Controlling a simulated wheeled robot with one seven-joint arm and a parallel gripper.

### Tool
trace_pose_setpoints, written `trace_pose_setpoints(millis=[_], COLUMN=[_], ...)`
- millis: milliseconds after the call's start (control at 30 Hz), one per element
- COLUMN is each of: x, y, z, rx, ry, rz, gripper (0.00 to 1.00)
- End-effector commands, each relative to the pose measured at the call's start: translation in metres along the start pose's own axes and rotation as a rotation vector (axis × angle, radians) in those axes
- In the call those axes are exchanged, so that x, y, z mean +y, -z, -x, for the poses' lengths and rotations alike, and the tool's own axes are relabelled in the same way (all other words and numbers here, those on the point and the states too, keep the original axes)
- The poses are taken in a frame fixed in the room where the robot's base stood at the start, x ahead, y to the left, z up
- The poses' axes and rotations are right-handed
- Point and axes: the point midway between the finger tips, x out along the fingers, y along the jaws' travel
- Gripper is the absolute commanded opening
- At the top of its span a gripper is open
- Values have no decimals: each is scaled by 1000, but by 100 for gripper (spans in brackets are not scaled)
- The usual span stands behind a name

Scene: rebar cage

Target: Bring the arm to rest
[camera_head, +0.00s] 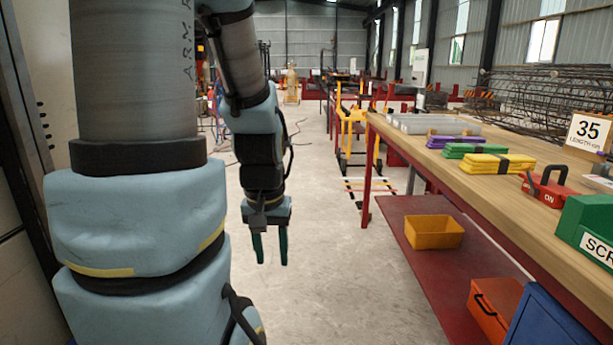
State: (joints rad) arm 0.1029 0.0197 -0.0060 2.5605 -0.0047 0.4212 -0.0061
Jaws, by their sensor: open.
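My arm hangs down on the left side of the head view, with its large blue-covered links close to the camera. My gripper (270,248) points straight down over the bare concrete floor (325,265). Its two dark green fingers are apart with nothing between them. It is left of the workbench and touches nothing in view.
A wooden workbench (470,190) runs along the right, with yellow (497,164), green and purple bundles and a "35" sign (587,132). A red lower shelf (432,240) holds a yellow bin (433,232). A yellow frame stands farther back.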

Motion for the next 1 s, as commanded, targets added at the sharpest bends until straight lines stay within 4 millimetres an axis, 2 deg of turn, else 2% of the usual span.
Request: trace_pose_setpoints(millis=[33,100,400,500,700,1000], x=[0,0,1,1,1,1], y=[4,7,20,24,26,26], z=[29,52,145,167,189,188], rx=[0,0,-1,-1,-1,-1], ry=[0,0,0,0,0,0], rz=[0,0,-1,-1,-1,-1], gripper=[45,45,45,45,45,45])
